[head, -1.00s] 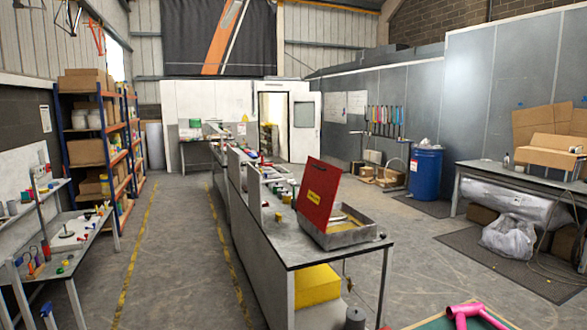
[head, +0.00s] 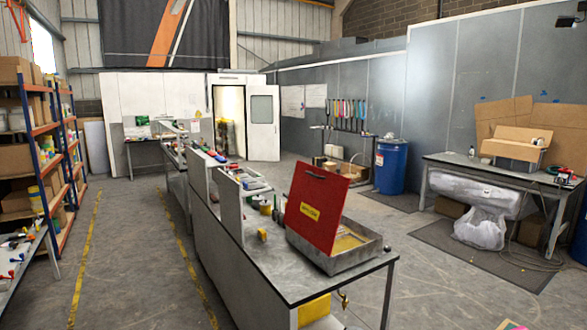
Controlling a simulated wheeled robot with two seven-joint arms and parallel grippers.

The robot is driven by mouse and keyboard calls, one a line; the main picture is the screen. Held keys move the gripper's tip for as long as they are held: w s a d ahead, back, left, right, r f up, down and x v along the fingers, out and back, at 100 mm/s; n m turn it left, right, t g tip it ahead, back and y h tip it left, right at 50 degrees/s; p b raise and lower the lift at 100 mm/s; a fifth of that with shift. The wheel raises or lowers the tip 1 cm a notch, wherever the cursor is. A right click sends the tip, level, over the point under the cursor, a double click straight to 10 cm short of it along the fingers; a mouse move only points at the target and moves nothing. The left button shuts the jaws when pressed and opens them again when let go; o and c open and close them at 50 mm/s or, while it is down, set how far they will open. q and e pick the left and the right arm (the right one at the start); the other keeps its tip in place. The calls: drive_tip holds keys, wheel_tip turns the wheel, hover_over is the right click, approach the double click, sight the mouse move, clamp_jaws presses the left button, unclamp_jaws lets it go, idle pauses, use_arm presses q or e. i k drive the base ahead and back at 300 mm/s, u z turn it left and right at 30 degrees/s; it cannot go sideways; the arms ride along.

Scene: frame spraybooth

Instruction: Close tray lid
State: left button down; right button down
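A shallow grey metal tray (head: 362,256) sits on the near end of the long workbench. Its red lid (head: 323,202) stands open and upright, leaning back a little, on the tray's left side. The lid carries a yellow label and a small dark handle near its top edge. Something yellow shows inside the tray. Neither of my grippers is in the head view.
The long workbench (head: 276,283) holds several small coloured items further back. A blue barrel (head: 389,166) and a table with cardboard boxes (head: 516,144) stand to the right. Shelving stands at left. The floor between bench and right table is open.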

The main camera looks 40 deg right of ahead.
sight(316, 204)
drive_tip(key=z, duration=0.35)
drive_tip(key=i, duration=1.7)
drive_tip(key=z, duration=0.95)
